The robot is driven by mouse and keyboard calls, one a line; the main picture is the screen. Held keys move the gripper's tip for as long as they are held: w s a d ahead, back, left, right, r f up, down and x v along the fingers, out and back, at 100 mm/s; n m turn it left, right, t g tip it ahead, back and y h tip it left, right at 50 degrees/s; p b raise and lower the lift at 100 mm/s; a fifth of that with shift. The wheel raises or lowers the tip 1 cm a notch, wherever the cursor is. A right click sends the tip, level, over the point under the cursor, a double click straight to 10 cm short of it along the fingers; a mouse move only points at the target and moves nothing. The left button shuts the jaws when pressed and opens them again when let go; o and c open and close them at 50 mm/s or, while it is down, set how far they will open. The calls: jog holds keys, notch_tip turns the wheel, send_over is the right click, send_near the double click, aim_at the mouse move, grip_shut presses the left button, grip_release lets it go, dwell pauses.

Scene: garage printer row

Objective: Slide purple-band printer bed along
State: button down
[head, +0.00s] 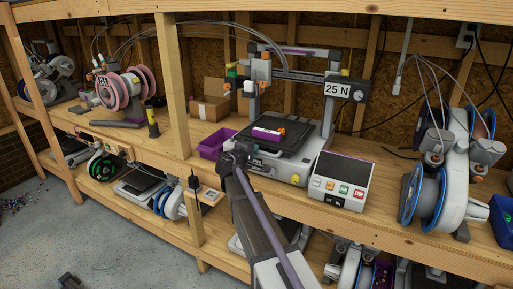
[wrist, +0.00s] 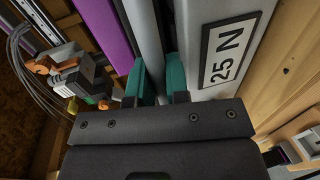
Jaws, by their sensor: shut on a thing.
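The purple-band printer (head: 324,110) stands on the upper shelf, with a purple strip (head: 296,51) on its top crossbar and a 25 N plate (head: 337,90). My gripper (head: 236,152) is at the front left of the bed. In the wrist view, its teal fingertips (wrist: 158,78) are shut on a grey bar (wrist: 150,38), apparently part of the bed's front. A purple band (wrist: 103,32) and a 25 N label (wrist: 228,50) lie on either side. The exact contact is partly hidden in the head view.
A button box (head: 341,181) stands right of the printer. A purple bin (head: 215,143) and a cardboard box (head: 211,101) are to its left. A spool unit with blue reels (head: 424,200) stands further right. A wooden post (head: 174,75) rises left of the bin.

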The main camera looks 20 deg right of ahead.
jog(key=c, duration=1.4)
grip_release()
jog(key=shift+d, duration=0.1)
jog(key=p+v, duration=0.2)
jog(key=v, duration=0.8)
jog(key=shift+s+a, duration=0.25)
jog(key=shift+a, duration=0.1)
jog(key=shift+r, duration=0.1)
